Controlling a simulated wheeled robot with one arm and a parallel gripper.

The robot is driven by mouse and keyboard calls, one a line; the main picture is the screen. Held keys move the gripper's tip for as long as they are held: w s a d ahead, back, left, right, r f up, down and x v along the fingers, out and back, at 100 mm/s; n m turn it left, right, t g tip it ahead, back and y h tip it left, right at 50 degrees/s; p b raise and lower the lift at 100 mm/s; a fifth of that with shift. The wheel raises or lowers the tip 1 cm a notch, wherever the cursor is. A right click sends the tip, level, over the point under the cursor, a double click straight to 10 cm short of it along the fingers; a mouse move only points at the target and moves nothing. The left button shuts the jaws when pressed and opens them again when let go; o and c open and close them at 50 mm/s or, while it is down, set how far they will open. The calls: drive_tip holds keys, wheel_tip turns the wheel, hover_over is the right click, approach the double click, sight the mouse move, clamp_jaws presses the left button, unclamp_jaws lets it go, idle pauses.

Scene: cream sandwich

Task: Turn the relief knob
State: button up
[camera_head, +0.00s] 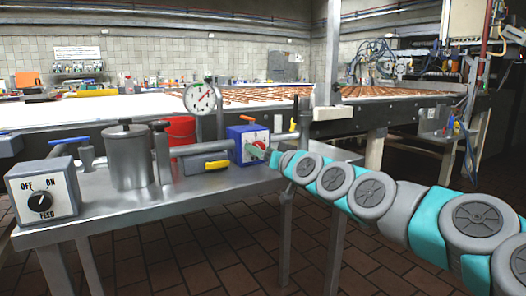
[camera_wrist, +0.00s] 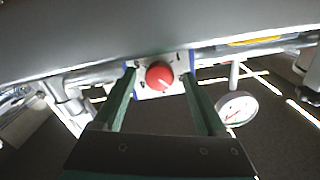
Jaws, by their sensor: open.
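The relief knob appears to be the red round knob (camera_wrist: 159,76) on the pale front plate of a blue box; in the head view the blue box (camera_head: 241,132) stands at the right end of the steel bench. The knob has a white pointer mark, and the plate's lettering is too small to read. My gripper (camera_head: 272,156) reaches the box from the right. In the wrist view my gripper (camera_wrist: 159,83) is open, with one green finger on each side of the knob and a gap on both sides. How deep the fingertips sit around it I cannot tell.
A dial gauge (camera_head: 200,98) stands behind the bench pipework. A yellow-black handle (camera_head: 216,165) lies left of the box. The bench front (camera_head: 150,205) is clear.

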clamp_jaws()
idle(0.5)
drive_tip(key=shift+m, duration=0.3)
drive_tip(key=shift+m+p, duration=0.65)
drive_tip(key=shift+m, duration=1.95)
unclamp_jaws()
drive_tip(key=shift+d, duration=0.1)
